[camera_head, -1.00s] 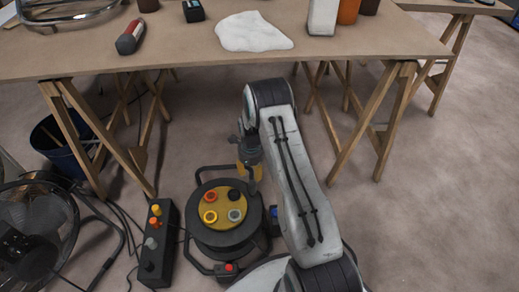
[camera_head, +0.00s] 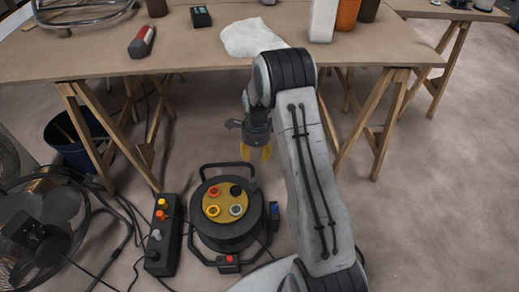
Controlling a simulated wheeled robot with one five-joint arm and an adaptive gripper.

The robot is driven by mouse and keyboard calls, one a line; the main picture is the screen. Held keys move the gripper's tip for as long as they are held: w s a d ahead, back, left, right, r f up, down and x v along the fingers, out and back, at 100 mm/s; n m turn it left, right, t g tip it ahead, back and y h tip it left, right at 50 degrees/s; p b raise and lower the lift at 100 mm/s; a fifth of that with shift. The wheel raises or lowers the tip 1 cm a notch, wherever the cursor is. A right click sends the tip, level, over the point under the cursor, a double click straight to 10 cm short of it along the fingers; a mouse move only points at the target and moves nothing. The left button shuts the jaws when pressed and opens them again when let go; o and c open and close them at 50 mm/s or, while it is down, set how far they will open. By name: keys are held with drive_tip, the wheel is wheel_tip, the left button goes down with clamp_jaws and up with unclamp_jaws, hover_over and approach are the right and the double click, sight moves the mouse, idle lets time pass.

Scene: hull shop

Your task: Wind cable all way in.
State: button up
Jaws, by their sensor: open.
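A black cable reel (camera_head: 228,232) stands on the floor in front of the trestle table. Its yellow face (camera_head: 226,201) carries several round sockets or knobs in red, black, yellow and grey. A black frame with a handle (camera_head: 224,168) surrounds the drum, and a red switch sits at its foot. A thin dark cable runs on the floor beside the reel; how much is wound cannot be told. My gripper (camera_head: 256,152) has yellow fingers, is open and empty, and hangs behind and right of the reel, apart from it.
A black control box (camera_head: 163,236) with coloured knobs stands left of the reel. A fan (camera_head: 40,235) and loose cables lie further left, and a dark blue bucket (camera_head: 75,145) stands behind. The trestle table (camera_head: 200,66) bears a white cloth and tools.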

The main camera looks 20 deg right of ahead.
drive_tip(key=shift+s+a+r+n+p, duration=0.1)
drive_tip(key=shift+s+r+n+p, duration=0.25)
drive_tip(key=shift+r, duration=0.45)
drive_tip(key=shift+s+r+n+p, duration=0.15)
drive_tip(key=shift+s+r, duration=0.25)
drive_tip(key=shift+r, duration=0.4)
drive_tip(key=shift+r, duration=0.1)
drive_tip(key=s+a+r+n+p, duration=0.2)
drive_tip(key=s+r+n+p, duration=0.3)
drive_tip(key=r, duration=0.7)
drive_tip(key=s+a+r+n+t+p, duration=0.1)
drive_tip(key=s+r+n+p, duration=0.4)
drive_tip(key=r, duration=0.8)
drive_tip(key=s+a+r+n+t+p, duration=0.1)
drive_tip(key=s+a+r+n+p, duration=0.2)
drive_tip(key=r, duration=1)
drive_tip(key=s+n+p, duration=0.2)
drive_tip(key=s+p, duration=0.2)
drive_tip(key=s, duration=0.1)
drive_tip(key=shift+s+a, duration=0.15)
drive_tip(key=shift+s, duration=0.1)
drive_tip(key=shift+o, duration=0.9)
drive_tip(key=s+a+r+n+p, duration=0.1)
drive_tip(key=s+r+n+p, duration=0.5)
drive_tip(key=s, duration=0.3)
drive_tip(key=shift+s+a+r+n+t, duration=0.15)
drive_tip(key=shift+r+n+t, duration=0.15)
drive_tip(key=shift+n, duration=0.1)
drive_tip(key=shift+o, duration=0.6)
drive_tip(key=shift+s, duration=0.3)
